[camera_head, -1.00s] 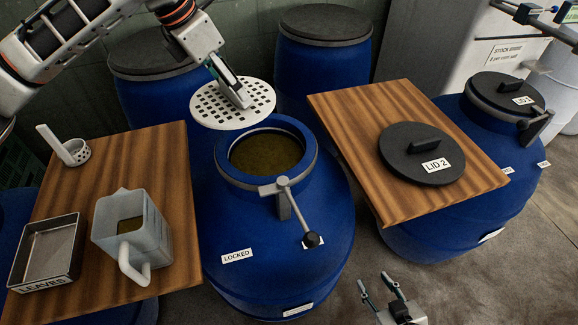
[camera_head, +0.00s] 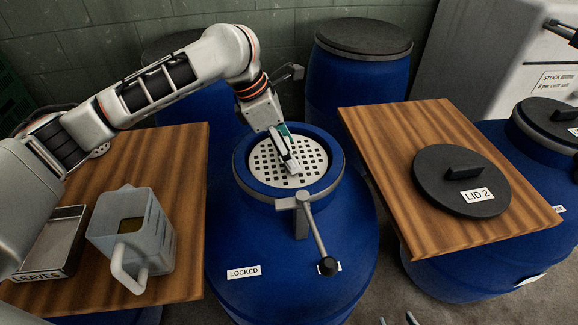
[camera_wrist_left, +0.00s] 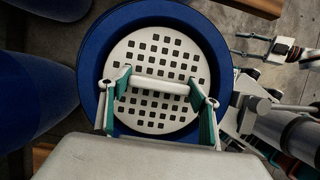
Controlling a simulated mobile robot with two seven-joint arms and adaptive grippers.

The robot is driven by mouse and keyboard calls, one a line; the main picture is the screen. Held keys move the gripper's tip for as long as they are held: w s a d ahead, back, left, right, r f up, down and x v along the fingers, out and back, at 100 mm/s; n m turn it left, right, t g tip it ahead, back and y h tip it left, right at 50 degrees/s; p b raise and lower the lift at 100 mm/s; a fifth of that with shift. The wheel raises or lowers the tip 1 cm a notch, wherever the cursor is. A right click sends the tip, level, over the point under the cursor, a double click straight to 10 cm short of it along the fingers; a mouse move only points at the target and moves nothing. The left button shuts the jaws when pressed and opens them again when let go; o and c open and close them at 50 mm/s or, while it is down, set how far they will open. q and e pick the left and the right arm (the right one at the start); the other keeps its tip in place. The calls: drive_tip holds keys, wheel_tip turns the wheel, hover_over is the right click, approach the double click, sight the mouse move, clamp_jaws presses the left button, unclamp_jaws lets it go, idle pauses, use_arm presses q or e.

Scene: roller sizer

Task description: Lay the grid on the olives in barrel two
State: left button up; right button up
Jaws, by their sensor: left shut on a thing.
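The white round grid (camera_head: 310,163), with square holes, sits inside the open mouth of the middle blue barrel (camera_head: 235,215), below its rim. It looks nearly level. My left gripper (camera_head: 290,168) is shut on the grid's bar handle; the left wrist view shows its fingers (camera_wrist_left: 159,86) at both ends of the bar over the grid (camera_wrist_left: 150,122). The olives are hidden beneath the grid, so I cannot tell whether it touches them. My right gripper (camera_head: 397,320) shows only its fingertips at the bottom edge, apart and empty.
A clamp lever (camera_head: 313,227) stands at the barrel's front rim. LID 2 (camera_head: 440,180) lies on the right wooden board (camera_head: 375,140). The left board (camera_head: 190,200) holds a grey jug (camera_head: 130,235) and the LEAVES tray (camera_head: 72,212). More blue barrels (camera_head: 355,85) stand behind.

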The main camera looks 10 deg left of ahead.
use_arm(q)
drive_tip(key=shift+f, duration=0.6)
wheel_tip(320, 180, down, 4)
drive_tip(key=shift+f+b, duration=0.1)
drive_tip(key=shift+b, duration=0.45)
drive_tip(key=shift+f, duration=0.15)
drive_tip(key=o, duration=1.2)
drive_tip(key=shift+o, duration=0.2)
